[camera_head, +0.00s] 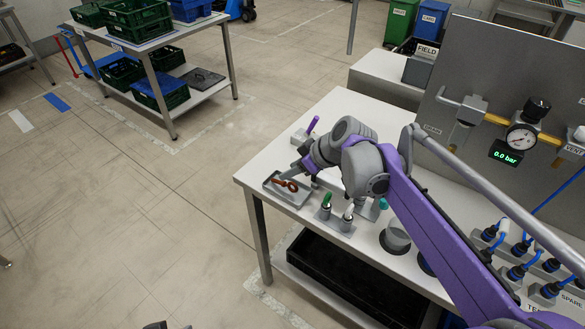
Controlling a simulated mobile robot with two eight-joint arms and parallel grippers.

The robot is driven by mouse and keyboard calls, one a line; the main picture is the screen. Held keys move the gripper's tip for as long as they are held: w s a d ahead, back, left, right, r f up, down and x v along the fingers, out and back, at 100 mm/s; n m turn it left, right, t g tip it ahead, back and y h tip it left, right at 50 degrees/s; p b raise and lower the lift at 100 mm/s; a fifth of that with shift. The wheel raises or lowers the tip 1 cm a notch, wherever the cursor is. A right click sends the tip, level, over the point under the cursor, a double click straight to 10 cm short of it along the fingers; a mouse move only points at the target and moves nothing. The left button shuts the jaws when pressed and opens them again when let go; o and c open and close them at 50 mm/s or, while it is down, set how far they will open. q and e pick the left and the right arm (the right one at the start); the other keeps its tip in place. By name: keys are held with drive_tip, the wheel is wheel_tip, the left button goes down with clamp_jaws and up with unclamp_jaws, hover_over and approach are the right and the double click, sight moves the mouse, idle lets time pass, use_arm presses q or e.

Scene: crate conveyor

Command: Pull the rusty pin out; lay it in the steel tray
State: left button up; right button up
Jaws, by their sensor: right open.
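The rusty pin (287,183), reddish-brown with a ring-like end, appears to lie in the shallow steel tray (296,202) at the left end of the white workbench. My right gripper (297,169) is open, just above and behind the pin. It seems apart from the pin, though the small gap is hard to judge. My right arm's wrist hides part of the bench behind it. My left gripper does not show clearly; only a small dark piece, perhaps of my own body, shows at the bottom edge.
Small fixtures with a green-topped piece (326,205) and a pale-topped piece (348,215) stand right of the tray. A purple-handled item (312,125) stands behind. A panel with a pressure gauge (521,137) reading 0.0 bar rises at the right. Open floor lies left.

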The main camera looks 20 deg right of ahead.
drive_tip(key=p+v, duration=0.1)
drive_tip(key=v, duration=0.9)
drive_tip(key=shift+s+r, duration=0.2)
drive_tip(key=shift+r, duration=0.15)
drive_tip(key=shift+d, duration=0.15)
drive_tip(key=s+a+f+m+h+p, duration=0.1)
drive_tip(key=s+f+m+h+p, duration=0.1)
drive_tip(key=s+f, duration=0.4)
drive_tip(key=s+a+f+m+g+h+p, duration=0.1)
drive_tip(key=s+f+m+h+p, duration=0.2)
drive_tip(key=s, duration=1.1)
wheel_tip(320, 180, down, 3)
drive_tip(key=m+p, duration=0.1)
drive_tip(key=m, duration=0.1)
drive_tip(key=shift+a+m, duration=0.25)
drive_tip(key=shift+m, duration=0.05)
